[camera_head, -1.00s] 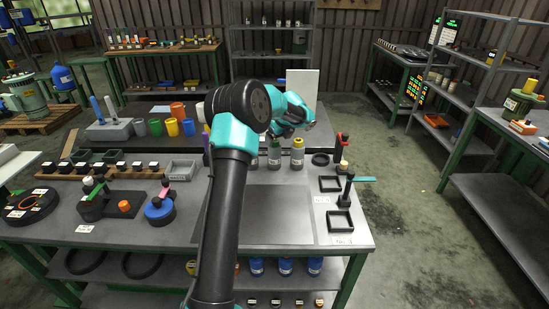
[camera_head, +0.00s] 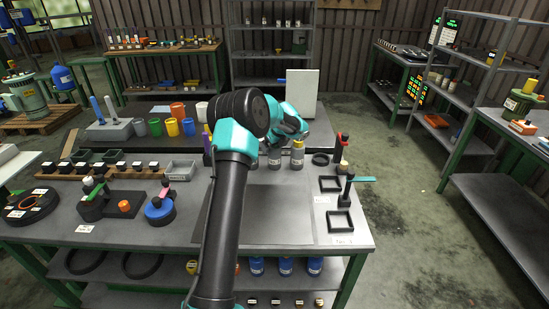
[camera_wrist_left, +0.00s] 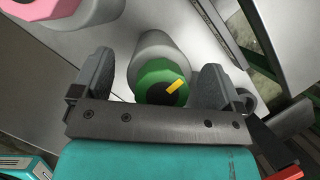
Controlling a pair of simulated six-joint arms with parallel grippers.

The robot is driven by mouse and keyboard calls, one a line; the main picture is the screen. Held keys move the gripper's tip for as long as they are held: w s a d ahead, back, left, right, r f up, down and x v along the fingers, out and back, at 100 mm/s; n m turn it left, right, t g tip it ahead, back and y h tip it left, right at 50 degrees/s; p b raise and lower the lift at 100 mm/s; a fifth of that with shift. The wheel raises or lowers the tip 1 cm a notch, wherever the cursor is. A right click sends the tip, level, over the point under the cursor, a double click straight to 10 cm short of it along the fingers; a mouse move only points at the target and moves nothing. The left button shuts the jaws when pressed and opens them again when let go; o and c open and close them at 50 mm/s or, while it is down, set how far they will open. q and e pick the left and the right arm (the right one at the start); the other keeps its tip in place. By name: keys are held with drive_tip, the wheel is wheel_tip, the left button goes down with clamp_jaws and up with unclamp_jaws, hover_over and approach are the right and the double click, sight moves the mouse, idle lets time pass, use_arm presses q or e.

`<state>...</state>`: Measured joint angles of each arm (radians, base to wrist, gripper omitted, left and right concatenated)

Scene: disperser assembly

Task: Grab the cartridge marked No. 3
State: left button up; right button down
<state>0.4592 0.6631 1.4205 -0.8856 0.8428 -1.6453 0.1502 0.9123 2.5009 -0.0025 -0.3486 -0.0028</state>
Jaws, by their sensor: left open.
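Several grey bottle-like cartridges stand in a row on the bench. In the head view one has a yellow cap (camera_head: 298,154), and a second grey one (camera_head: 274,161) has its top hidden by my arm. My left gripper (camera_wrist_left: 157,68) is open, with a finger on each side of a green-capped cartridge (camera_wrist_left: 157,82) that has a yellow mark on its cap. Nothing is clamped. A pink-capped cartridge (camera_wrist_left: 62,10) shows at the upper left in the left wrist view. I cannot read a No. 3 marking. My right gripper is not in view.
A grey mat (camera_head: 276,215) in front of the cartridges is clear. Square black frames (camera_head: 340,222) and a small black stand with a teal bar (camera_head: 349,188) lie right of it. A blue-based round fixture (camera_head: 160,211) stands left. A white panel (camera_head: 302,95) rises behind.

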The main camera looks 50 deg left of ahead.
use_arm(q)
drive_tip(key=shift+r, duration=0.1)
clamp_jaws()
idle(0.8)
